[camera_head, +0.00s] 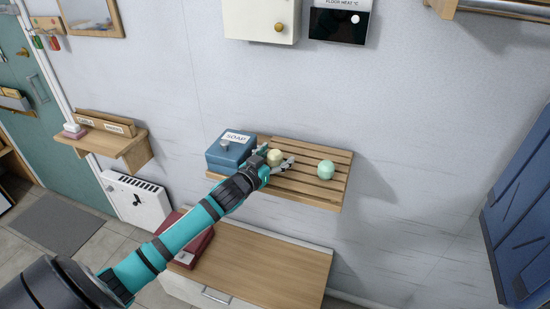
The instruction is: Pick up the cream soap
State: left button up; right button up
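The cream soap (275,156) is a small pale round ball on the slatted wooden shelf (309,188), beside the blue soap box. My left gripper (281,165) reaches in from the lower left over the shelf's left part. Its fingers look spread, with the cream soap between or just behind them. I cannot tell whether they touch it. My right gripper is not in view.
A mint green ball (326,170) sits to the right on the same shelf. The blue box labelled SOAP (231,149) stands at the shelf's left end, close to my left wrist. A wooden-topped cabinet (262,262) stands below.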

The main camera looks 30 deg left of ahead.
pick_arm(q)
jog(key=c, duration=1.3)
jog(key=shift+r, duration=0.1)
